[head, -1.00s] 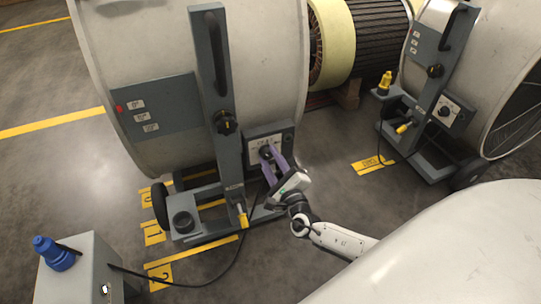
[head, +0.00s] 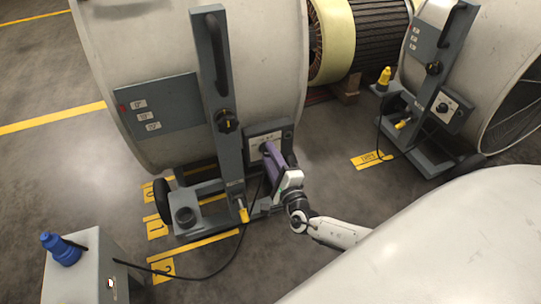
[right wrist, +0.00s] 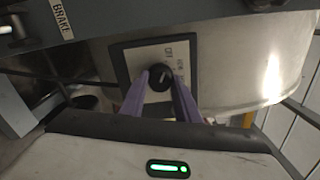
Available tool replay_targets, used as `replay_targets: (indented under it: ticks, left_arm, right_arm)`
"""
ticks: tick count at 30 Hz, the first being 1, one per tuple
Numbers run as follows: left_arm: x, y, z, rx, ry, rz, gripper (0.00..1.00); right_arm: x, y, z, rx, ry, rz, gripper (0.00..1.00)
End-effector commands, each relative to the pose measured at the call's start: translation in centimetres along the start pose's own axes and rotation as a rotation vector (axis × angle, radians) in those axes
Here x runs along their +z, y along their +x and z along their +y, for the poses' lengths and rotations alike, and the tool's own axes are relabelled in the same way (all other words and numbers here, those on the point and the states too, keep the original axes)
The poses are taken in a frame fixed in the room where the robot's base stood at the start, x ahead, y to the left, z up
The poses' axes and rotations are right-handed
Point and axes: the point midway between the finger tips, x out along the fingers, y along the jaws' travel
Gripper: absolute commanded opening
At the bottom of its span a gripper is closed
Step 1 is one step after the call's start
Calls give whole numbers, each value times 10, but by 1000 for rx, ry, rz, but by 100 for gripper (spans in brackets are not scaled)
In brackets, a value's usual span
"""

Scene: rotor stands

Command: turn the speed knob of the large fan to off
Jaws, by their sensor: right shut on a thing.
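The large fan (head: 190,70) is a big pale drum on a grey wheeled stand, left of centre in the head view. Its speed panel (head: 284,133) is a white plate in a dark frame, low on the stand. My right gripper (head: 267,151) reaches the panel with its purple fingers. In the right wrist view, the round black speed knob (right wrist: 160,77) sits between the two fingers of my gripper (right wrist: 161,86), which is shut on it. The knob's pale pointer mark points up and slightly right; the lettering around it is too small to read surely. My left gripper is out of view.
Another fan (head: 470,60) with a similar panel stands at right. A grey box (head: 85,270) with a blue plug (head: 60,250) is at lower left, its black cable running to the stand. Yellow markings cross the floor. Open floor lies between the fans.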

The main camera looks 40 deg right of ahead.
Motion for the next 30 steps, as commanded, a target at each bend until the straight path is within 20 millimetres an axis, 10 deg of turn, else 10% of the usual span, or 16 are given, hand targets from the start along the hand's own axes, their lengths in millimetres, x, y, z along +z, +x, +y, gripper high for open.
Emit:
replay_targets:
  ticks: [7, 8, 11, 22, 30]
  left_arm:
    - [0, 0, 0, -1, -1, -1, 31]
    - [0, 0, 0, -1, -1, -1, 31]
    - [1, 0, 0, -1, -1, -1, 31]
    - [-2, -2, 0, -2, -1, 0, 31]
    - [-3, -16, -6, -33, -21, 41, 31]
  right_arm:
    - [-1, -1, 1, 2, -7, 1, 7]
    - [-1, -1, 1, 2, -7, 1, 32]
    - [-1, -1, 1, 2, -5, 1, 48]
    - [0, -6, 0, 2, -3, -1, 48]
    - [0, -54, -2, 5, -3, 0, 48]
